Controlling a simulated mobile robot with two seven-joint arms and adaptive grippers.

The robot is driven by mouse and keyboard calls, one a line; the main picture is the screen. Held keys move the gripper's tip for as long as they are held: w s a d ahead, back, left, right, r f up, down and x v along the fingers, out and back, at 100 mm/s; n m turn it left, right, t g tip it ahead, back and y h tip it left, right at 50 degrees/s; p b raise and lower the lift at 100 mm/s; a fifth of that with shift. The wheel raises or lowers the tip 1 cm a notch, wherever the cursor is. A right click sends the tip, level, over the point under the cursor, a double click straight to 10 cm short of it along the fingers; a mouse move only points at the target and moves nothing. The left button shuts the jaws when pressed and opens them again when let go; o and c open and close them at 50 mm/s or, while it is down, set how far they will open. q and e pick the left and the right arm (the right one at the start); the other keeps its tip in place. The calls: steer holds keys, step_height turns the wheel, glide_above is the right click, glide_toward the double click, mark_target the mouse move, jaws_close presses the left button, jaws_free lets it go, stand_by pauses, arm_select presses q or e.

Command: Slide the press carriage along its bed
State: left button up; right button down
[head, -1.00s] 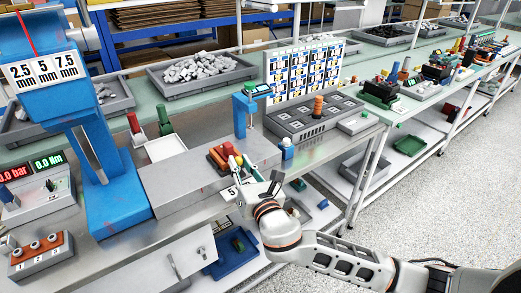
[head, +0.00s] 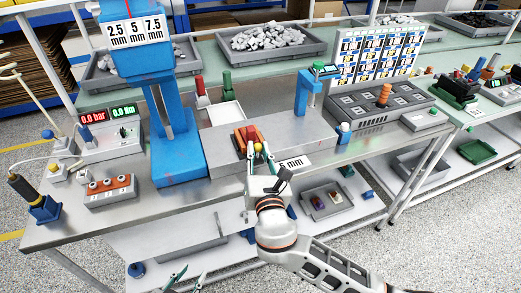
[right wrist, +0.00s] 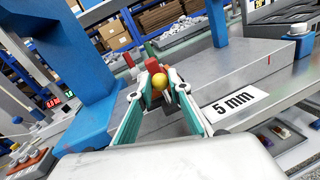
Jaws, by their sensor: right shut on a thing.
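The press carriage (head: 240,138), a small block with red and orange parts, sits on the long grey bed (head: 290,134) between the tall blue press and a slimmer blue post. My right gripper (head: 261,150) reaches it from the front. The fingers hide part of the carriage. My left gripper (head: 187,279) shows at the bottom edge of the head view, its green fingers apart and empty, away from the bed.
The blue press (head: 176,130) stands at the bed's left end, the blue post (head: 304,92) near its right. A 5 mm label (right wrist: 240,100) is on the bed's front. A white tray (head: 225,113) lies behind. A button box (head: 110,191) stands front left.

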steer(key=c, duration=1.9)
jaws_free()
steer(key=shift+s+f, duration=0.1)
steer(key=shift+s, duration=0.45)
steer(key=s, duration=0.3)
steer(key=s+d, duration=0.1)
steer(key=s, duration=0.6)
steer(key=shift+s+d, duration=0.4)
